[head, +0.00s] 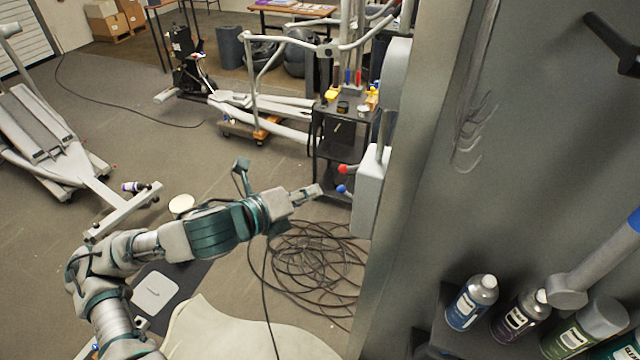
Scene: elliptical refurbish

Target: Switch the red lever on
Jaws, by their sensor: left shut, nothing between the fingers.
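The red lever knob (344,169) sticks out to the left from a pale grey switch box (370,195) on the side of the grey panel. A blue knob (341,188) sits just below it on the same box. My left gripper (319,189) is shut and empty, with its tips pointing right, just left of the blue knob and a little below the red one. A small gap seems to lie between the tips and the knobs, though depth is hard to judge. My right gripper is out of view.
The grey panel (425,160) rises right of the switch box. Coiled black cable (310,262) lies on the floor below. A dark tool cart (330,140) stands behind the levers. Several bottles, including a blue one (471,303), stand at the lower right.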

